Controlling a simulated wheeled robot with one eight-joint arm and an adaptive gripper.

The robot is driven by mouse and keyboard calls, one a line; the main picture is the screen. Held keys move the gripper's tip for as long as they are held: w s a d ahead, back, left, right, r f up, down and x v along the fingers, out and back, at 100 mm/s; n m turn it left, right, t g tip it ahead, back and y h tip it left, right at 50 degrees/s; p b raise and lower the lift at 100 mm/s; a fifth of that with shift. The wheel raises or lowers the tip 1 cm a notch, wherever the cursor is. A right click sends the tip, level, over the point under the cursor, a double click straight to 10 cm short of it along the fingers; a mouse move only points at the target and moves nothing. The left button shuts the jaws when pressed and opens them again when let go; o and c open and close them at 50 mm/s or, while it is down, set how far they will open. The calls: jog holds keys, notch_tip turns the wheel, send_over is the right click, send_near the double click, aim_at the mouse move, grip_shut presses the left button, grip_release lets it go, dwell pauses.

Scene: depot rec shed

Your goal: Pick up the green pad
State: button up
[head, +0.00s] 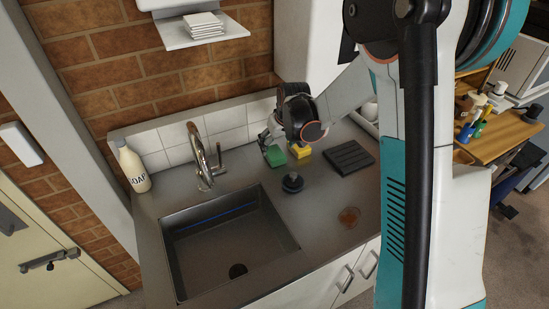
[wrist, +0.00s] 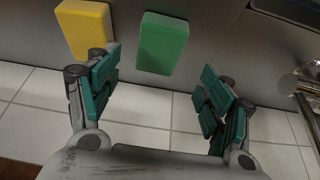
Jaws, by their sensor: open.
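The green pad (head: 276,157) lies on the grey counter to the right of the tap, near the tiled wall. In the wrist view the green pad (wrist: 162,42) appears between the lines of my two fingers, just beyond their tips. My gripper (head: 268,142) is open and empty, close to the pad in the head view; it also shows in the wrist view (wrist: 157,72). I cannot tell whether a finger touches the pad.
A yellow pad (head: 303,152) lies right beside the green one, near one finger in the wrist view (wrist: 85,30). A dark round object (head: 292,183), a black ribbed mat (head: 349,157), the tap (head: 206,160), the sink (head: 228,268) and a soap bottle (head: 134,169) are nearby.

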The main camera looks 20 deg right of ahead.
aim_at(275, 152)
jog(key=shift+b+x, duration=1)
jog(key=shift+x, duration=1.85)
jog(key=shift+s+d, duration=0.1)
jog(key=c, duration=1)
